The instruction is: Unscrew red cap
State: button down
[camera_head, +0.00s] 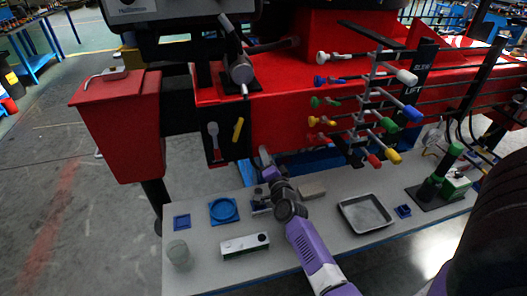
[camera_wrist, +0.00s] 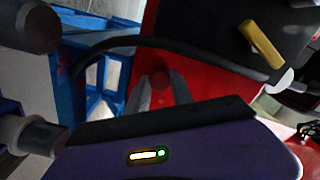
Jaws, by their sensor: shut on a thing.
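My gripper (camera_wrist: 161,92) is shut in the wrist view, with its two grey fingers on either side of a small dark red round thing, the red cap (camera_wrist: 160,79). Behind the cap is a red surface (camera_wrist: 205,65). In the camera_head view my gripper (camera_head: 264,155) is beyond the back edge of the grey table, near the lower front of the red crane body (camera_head: 270,115). I cannot make out the cap in that view; my gripper and wrist cover that spot.
Coloured levers (camera_head: 375,105) stick out to the right of my gripper. The grey table (camera_head: 300,258) holds a metal tray (camera_head: 345,217), a blue round dish (camera_head: 223,211), a white box (camera_head: 243,246) and a jar (camera_head: 178,254). A black hose (camera_wrist: 170,42) crosses the wrist view near the fingers.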

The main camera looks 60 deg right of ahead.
jog(key=n+p, duration=0.1)
jog(key=n, duration=0.4)
dwell(0.3)
jog(key=shift+s+a+n+p, duration=0.75)
jog(key=shift+n+p, duration=0.35)
jog(key=shift+p, duration=0.3)
jog(key=shift+s+a+n+p, duration=0.65)
jog(key=shift+a+n+p, duration=0.2)
jog(key=shift+n+p, duration=0.4)
